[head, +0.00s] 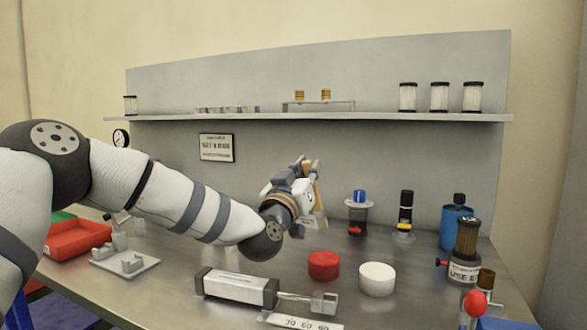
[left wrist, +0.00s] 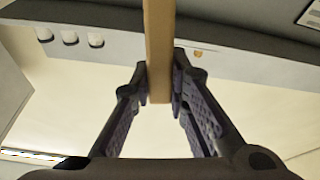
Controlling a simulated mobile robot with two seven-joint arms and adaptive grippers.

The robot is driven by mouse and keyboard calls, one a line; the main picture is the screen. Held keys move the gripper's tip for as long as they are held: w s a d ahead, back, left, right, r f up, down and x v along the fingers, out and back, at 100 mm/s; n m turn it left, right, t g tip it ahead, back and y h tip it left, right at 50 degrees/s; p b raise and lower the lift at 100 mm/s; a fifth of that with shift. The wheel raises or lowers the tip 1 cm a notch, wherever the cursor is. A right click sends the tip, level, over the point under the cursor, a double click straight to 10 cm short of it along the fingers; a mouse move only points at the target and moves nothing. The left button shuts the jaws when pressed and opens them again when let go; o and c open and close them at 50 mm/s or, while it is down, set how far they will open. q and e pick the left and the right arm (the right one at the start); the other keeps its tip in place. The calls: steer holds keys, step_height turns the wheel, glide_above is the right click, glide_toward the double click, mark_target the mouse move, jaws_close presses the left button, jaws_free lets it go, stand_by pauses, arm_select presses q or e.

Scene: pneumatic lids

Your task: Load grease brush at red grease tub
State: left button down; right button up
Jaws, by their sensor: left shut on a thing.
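My left gripper (head: 310,168) is above the back middle of the bench in the head view. It is shut on the tan handle of the grease brush (head: 319,199), which slants down beside the fingers. In the left wrist view the two fingers (left wrist: 159,84) press on both sides of the brush handle (left wrist: 158,35). The bristle end cannot be made out. The red grease tub (head: 323,266) stands on the bench, nearer the front than the gripper and apart from the brush. My right gripper is not in view.
A white tub (head: 377,279) stands right of the red one. A pneumatic cylinder (head: 240,288) lies in front of them. Bottles and a filter unit (head: 466,251) crowd the right side. A red tray (head: 75,239) is at left. A shelf (head: 300,116) runs above the bench.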

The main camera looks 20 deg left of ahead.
mark_target(319, 213)
arm_select(q)
steer(key=shift+s+d, duration=0.1)
steer(key=shift+d, duration=0.25)
steer(key=shift+f, duration=0.15)
step_height(319, 213, down, 6)
steer(key=shift+a+r+b, duration=0.1)
steer(key=shift+b, duration=0.75)
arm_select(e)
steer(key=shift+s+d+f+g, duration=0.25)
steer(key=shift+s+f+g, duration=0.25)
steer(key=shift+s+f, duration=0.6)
arm_select(q)
steer(key=shift+f, duration=0.7)
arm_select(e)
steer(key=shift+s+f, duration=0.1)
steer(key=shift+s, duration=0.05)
